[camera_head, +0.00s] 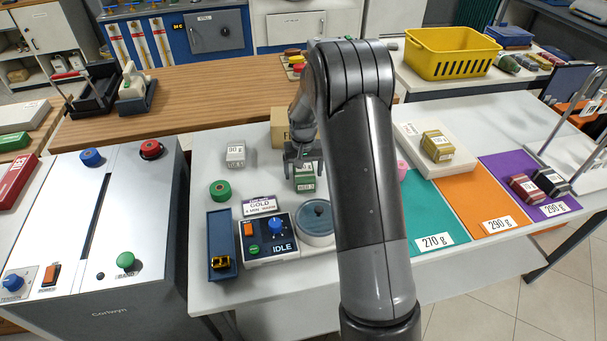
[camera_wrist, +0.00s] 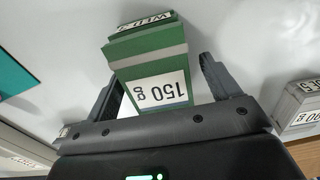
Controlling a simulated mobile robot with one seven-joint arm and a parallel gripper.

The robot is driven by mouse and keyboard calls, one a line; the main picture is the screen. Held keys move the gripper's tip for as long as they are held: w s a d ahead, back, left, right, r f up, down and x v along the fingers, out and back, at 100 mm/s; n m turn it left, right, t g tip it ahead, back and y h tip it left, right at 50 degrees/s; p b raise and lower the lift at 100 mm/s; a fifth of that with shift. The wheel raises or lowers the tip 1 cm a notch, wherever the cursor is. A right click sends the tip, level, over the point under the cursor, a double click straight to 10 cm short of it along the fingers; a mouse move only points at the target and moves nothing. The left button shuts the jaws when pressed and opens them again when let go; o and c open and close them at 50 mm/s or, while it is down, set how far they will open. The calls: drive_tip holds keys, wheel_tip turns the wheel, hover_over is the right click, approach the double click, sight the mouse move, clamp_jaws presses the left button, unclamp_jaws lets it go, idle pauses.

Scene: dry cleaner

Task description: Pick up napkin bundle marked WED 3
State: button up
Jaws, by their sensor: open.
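A green napkin bundle (camera_head: 305,184) stands on the white table, below my gripper (camera_head: 303,168). In the wrist view the green bundle (camera_wrist: 150,68) shows a "150 g" label on its near face. Its top label is upside down and seems to read WED with a digit that I cannot make out surely. My gripper (camera_wrist: 162,75) is open, with one finger to each side of the bundle. Gaps show between the fingers and the bundle's near end; I cannot tell how far down the fingers reach. My arm hides part of the table to the right.
A grey bundle (camera_head: 235,155) marked 90 g stands to the left. A cardboard-coloured box (camera_head: 280,128) is just behind. In front are a round grey lidded device (camera_head: 316,222) and a control box (camera_head: 268,240). Coloured mats, including a teal mat (camera_head: 425,215), lie to the right.

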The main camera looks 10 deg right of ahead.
drive_tip(key=shift+f, duration=0.6)
drive_tip(key=c, duration=1.1)
drive_tip(key=shift+r, duration=0.1)
drive_tip(key=shift+c, duration=0.2)
